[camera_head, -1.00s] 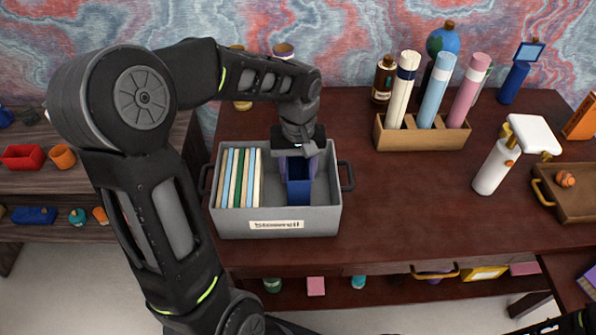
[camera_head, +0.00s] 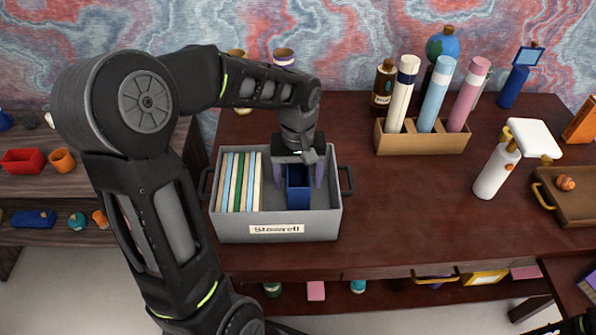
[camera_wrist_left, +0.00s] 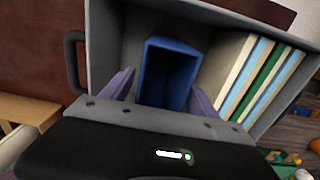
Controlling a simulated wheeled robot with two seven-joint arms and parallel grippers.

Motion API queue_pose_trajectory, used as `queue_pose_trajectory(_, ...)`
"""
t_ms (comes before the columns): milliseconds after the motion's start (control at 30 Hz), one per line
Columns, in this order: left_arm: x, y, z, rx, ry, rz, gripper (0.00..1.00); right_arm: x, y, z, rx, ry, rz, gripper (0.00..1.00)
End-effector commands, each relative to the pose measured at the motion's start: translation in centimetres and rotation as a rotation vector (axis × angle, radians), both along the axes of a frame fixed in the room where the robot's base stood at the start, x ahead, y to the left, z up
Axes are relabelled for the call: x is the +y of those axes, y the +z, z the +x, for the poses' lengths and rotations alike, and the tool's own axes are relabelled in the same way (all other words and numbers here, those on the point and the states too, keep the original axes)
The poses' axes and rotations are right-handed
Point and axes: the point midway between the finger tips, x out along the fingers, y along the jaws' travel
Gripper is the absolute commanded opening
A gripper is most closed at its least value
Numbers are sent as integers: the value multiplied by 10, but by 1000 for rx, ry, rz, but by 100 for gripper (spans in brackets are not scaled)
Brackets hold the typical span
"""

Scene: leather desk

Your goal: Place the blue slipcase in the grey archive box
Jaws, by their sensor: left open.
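The blue slipcase (camera_head: 299,192) stands upright inside the grey archive box (camera_head: 325,225), in the free space right of the row of books. It also shows in the left wrist view (camera_wrist_left: 168,75), with its open side facing up. My left gripper (camera_head: 300,177) reaches down into the box from above. Its purple fingers are spread, one on each side of the slipcase, with gaps visible beside it in the left wrist view. Whether the slipcase base sits flat on the box floor is hidden.
Several thin books (camera_head: 238,182) fill the left part of the box. The box has dark side handles (camera_head: 346,180). Right of it stand a wooden holder with rolled tubes (camera_head: 424,141), a white spray bottle (camera_head: 494,170) and a brown tray (camera_head: 570,208). The desk's front middle is clear.

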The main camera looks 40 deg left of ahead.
Motion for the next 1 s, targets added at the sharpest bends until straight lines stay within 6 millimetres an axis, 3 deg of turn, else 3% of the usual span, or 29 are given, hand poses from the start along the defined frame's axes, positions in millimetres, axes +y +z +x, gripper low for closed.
queue_pose_trajectory(267, 0, 27, 1, -5, 1, 1, 69, 0, 1, 0, 0, 0, 0, 100)
queue_pose_trajectory(700, 0, 111, 1, -4, 0, 0, 69, 0, -2, 0, -1, 1, 1, 100)
queue_pose_trajectory(1000, 0, 123, 0, 1, 0, -1, 69, 0, -2, 0, -1, 0, 1, 100)
